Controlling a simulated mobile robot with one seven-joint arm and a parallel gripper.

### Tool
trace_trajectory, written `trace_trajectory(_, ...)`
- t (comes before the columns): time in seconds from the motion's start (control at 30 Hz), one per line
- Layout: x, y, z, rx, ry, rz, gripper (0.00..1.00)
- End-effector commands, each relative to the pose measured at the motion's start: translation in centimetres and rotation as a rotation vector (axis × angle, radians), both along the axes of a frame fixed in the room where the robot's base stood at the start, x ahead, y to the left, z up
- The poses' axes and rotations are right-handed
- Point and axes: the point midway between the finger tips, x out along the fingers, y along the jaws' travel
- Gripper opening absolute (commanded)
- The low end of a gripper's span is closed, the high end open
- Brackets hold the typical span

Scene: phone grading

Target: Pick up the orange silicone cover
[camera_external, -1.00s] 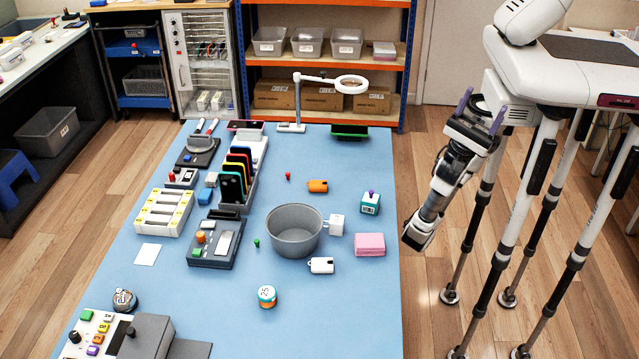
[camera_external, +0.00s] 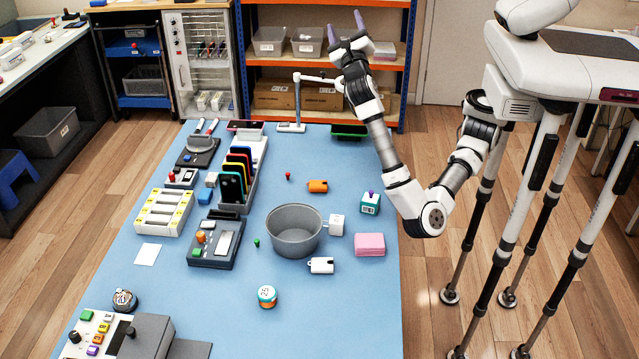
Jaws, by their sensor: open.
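The orange silicone cover (camera_external: 318,186) is a small orange piece with a dark patch at its right side. It lies on the blue mat, behind the grey round bin. My gripper (camera_external: 345,30) is raised high above the far right part of the table, in front of the shelf in the picture. Its two purple fingers point up and are spread apart, with nothing between them. It is well away from the orange cover, and nothing hides the cover.
Near the cover are the grey bin (camera_external: 293,240), a white cover (camera_external: 321,265), a white cube (camera_external: 337,224), a teal box (camera_external: 370,203), a pink block (camera_external: 369,245) and a small red item (camera_external: 288,176). A lamp (camera_external: 291,127) stands at the back. Blue mat is bare around the cover.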

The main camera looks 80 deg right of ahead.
Motion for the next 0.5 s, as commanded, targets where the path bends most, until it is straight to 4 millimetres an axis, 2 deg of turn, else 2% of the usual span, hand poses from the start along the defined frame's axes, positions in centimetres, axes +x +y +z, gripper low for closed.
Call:
trace_trajectory(0.03, 1.0, -3.4, -1.6, 0.134, 0.054, -0.037, 0.65)
trace_trajectory(0.1, 2.2, -7.0, -5.0, 0.311, 0.141, -0.079, 0.65)
trace_trajectory(0.17, 3.1, -9.2, -8.3, 0.462, 0.222, -0.102, 0.65)
trace_trajectory(0.23, 4.2, -10.8, -12.4, 0.638, 0.328, -0.112, 0.65)
trace_trajectory(0.3, 5.1, -11.2, -16.6, 0.812, 0.441, -0.104, 0.65)
trace_trajectory(0.37, 5.8, -10.6, -20.2, 0.960, 0.544, -0.080, 0.65)
trace_trajectory(0.4, 6.2, -9.7, -22.4, 1.056, 0.616, -0.056, 0.65)
trace_trajectory(0.47, 6.7, -7.7, -25.4, 1.196, 0.728, -0.007, 0.65)
trace_trajectory(0.5, 6.9, -6.1, -27.1, 1.282, 0.802, 0.034, 0.65)
